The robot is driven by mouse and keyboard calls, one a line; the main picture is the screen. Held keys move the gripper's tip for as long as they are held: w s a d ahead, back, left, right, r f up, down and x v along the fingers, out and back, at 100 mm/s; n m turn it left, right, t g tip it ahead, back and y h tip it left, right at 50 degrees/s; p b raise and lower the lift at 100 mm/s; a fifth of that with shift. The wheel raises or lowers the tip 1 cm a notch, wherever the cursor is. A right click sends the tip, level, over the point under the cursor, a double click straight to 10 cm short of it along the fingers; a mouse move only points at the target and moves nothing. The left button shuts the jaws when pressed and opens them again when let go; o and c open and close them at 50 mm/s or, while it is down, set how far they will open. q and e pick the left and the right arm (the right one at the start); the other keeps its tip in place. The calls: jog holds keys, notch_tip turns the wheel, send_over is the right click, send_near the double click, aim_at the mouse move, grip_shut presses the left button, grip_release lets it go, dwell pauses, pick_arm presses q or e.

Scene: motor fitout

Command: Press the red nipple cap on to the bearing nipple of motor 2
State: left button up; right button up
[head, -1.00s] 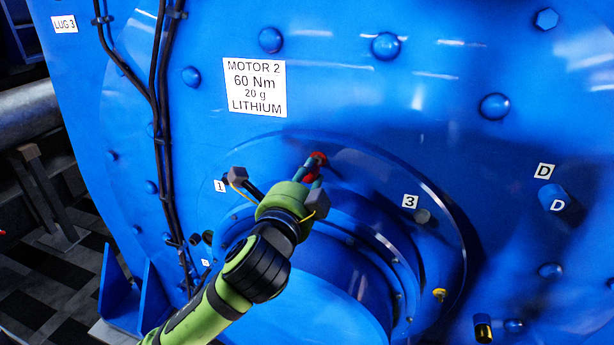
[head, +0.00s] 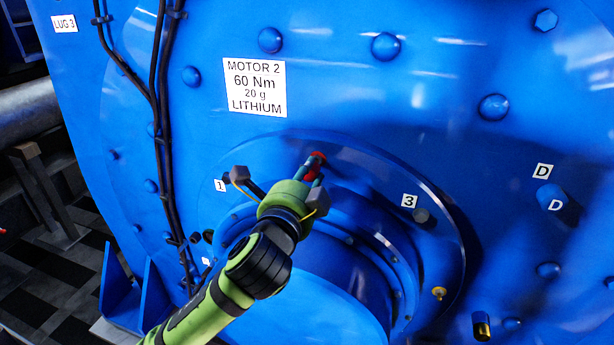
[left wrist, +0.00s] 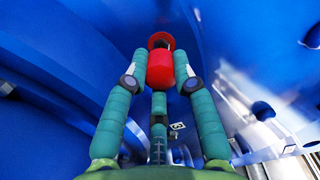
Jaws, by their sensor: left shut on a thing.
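The red nipple cap (head: 317,156) is in front of the upper face of the round blue bearing housing (head: 380,160) of motor 2, below the white label MOTOR 2 (head: 254,87). My left gripper (head: 314,166) is shut on the cap. In the left wrist view the red cap (left wrist: 160,70) sits between the teal fingertips of my left gripper (left wrist: 160,62), with a red loop or ring at its far end. The bearing nipple is hidden behind the cap and fingers, and I cannot tell whether the cap touches it. My right gripper is not in view.
Hex bolts stand out on the housing, one by label 3 (head: 409,201). A blue stud marked D (head: 556,199) is farther right. Black cables (head: 160,130) run down the left side.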

pick_arm(q)
jog(key=shift+x, duration=1.3)
jog(key=o, duration=0.8)
jog(key=shift+d, duration=0.1)
jog(key=v, duration=1.2)
